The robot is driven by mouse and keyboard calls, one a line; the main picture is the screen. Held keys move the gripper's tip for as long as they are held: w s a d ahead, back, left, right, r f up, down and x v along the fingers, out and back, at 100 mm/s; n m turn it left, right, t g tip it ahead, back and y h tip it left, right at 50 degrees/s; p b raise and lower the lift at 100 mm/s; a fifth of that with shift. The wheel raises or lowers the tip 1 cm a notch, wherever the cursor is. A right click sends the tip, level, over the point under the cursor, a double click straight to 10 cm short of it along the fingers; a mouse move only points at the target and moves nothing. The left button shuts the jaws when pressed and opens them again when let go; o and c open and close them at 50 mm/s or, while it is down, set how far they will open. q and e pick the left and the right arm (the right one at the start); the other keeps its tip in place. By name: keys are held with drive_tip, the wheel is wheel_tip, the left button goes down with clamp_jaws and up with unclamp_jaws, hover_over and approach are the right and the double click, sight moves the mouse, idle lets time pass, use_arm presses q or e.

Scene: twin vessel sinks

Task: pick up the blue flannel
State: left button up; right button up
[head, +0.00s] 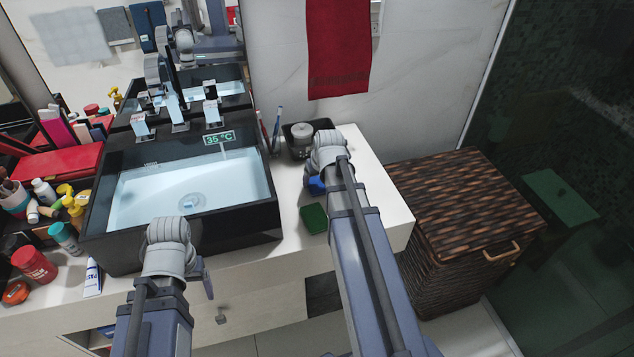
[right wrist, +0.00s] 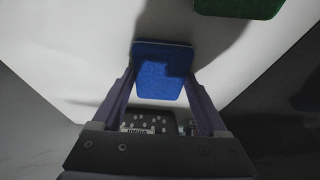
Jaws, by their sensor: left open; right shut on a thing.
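The blue flannel (right wrist: 163,62) is a small, flat blue piece between the fingers of my right gripper (right wrist: 160,82), which is shut on it. In the head view a bit of the blue flannel (head: 316,186) shows beside my right wrist, above the white counter right of the sink. I cannot tell whether it still touches the counter. My left gripper (head: 206,282) is open and empty in front of the sink's front edge; my wrist hides part of it.
A green pad (head: 314,219) lies on the counter close to the flannel. A black tray (head: 299,142) with a jar stands behind. The black sink (head: 262,222) holds water. A wicker hamper (head: 455,205) stands right of the counter. Bottles and a red box (head: 55,170) crowd the left.

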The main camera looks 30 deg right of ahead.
sight(317, 181)
drive_tip(key=shift+r, duration=0.1)
wheel_tip(317, 181, up, 10)
drive_tip(key=p, duration=1)
drive_tip(key=shift+r, duration=0.15)
